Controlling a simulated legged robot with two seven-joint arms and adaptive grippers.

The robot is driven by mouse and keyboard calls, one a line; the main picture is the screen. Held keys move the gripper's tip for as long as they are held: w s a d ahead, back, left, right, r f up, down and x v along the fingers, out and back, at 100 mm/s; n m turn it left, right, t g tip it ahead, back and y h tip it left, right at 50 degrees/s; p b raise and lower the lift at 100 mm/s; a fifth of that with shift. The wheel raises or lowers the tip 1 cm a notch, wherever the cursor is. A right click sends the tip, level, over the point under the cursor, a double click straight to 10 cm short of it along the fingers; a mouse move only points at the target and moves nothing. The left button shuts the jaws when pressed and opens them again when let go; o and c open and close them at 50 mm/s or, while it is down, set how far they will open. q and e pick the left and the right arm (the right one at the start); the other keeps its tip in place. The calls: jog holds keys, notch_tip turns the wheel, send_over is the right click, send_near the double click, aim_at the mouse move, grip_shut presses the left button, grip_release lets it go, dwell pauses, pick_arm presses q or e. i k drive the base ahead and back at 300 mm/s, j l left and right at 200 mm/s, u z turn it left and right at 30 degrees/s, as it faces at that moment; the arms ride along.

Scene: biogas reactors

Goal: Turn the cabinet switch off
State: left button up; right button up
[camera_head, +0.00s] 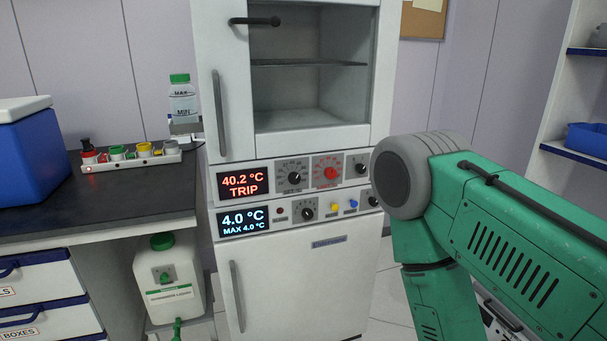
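The white cabinet (300,285) stands in the centre, with a glass-fronted upper part and a closed lower door. Its upper control strip has a display (243,184) reading 40.2 °C TRIP, a black dial (294,178), a red dial (330,172) and a black knob (362,168). The lower strip has a display (243,220) reading 4.0 °C, a black dial (305,210), small yellow and blue buttons and a black knob (373,201) at its right end. I cannot tell which is the switch. My green right arm is in front at the right; neither gripper shows.
A dark bench (100,205) at left holds a blue box (35,160), a strip with coloured knobs (130,157) and a green-capped bottle (182,100). A white canister (168,280) stands beside the cabinet. Shelves (572,151) are at far right.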

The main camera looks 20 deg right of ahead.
aim_at(360, 169)
jog(key=z, duration=0.95)
